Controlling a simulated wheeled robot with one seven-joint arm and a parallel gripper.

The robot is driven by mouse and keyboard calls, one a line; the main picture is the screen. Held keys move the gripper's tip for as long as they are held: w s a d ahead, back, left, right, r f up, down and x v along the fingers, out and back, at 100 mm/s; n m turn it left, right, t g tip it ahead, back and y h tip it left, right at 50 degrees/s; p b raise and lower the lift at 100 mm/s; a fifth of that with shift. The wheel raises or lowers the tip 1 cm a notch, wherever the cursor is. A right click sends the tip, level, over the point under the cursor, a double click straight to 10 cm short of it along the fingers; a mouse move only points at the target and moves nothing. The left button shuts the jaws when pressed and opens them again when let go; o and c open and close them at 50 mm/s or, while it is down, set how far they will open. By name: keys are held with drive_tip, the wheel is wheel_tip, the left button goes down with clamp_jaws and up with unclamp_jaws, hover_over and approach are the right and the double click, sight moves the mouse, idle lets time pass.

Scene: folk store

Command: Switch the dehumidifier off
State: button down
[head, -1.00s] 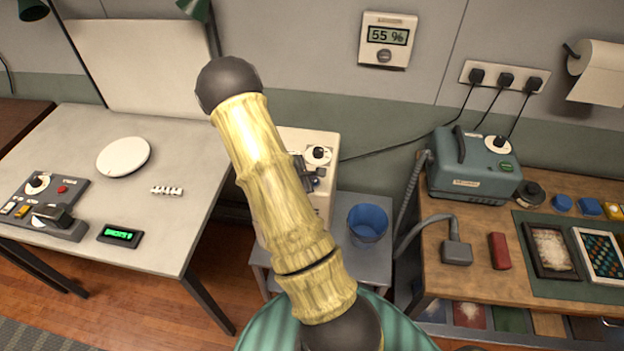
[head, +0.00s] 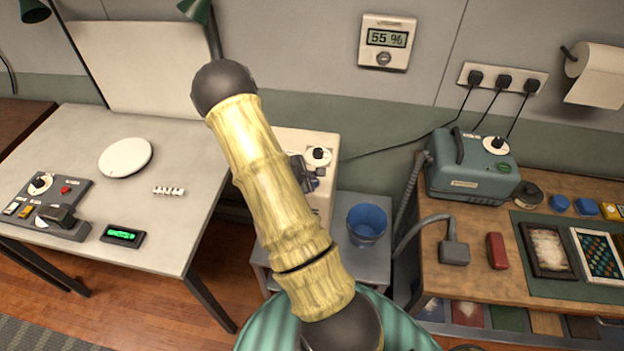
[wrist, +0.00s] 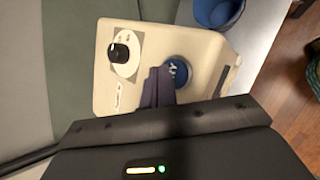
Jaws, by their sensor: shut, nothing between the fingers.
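The cream box-shaped machine (head: 320,144), which looks like the dehumidifier, stands on a small grey stand, partly hidden behind my arm. Its label is too small to read. In the wrist view its top panel (wrist: 195,50) shows a black knob on a white round dial (wrist: 119,52) at the left and a round blue button (wrist: 177,71) with white marks. My gripper (wrist: 160,78) is shut and empty, its dark fingertips at the blue button's lower left edge and covering part of it. I cannot tell whether they touch it. In the head view my gripper (head: 304,172) is over the panel.
A blue bucket (head: 367,222) stands on the grey stand (head: 375,262) right of the machine. A white table (head: 165,225) is at left, a wooden bench (head: 480,280) with a teal machine (head: 470,180) at right. A wall display (head: 387,38) reads 55 %.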

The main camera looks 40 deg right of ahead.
drive_tip(key=shift+r, duration=0.1)
wheel_tip(320, 180, up, 6)
drive_tip(key=p, duration=0.7)
idle(0.3)
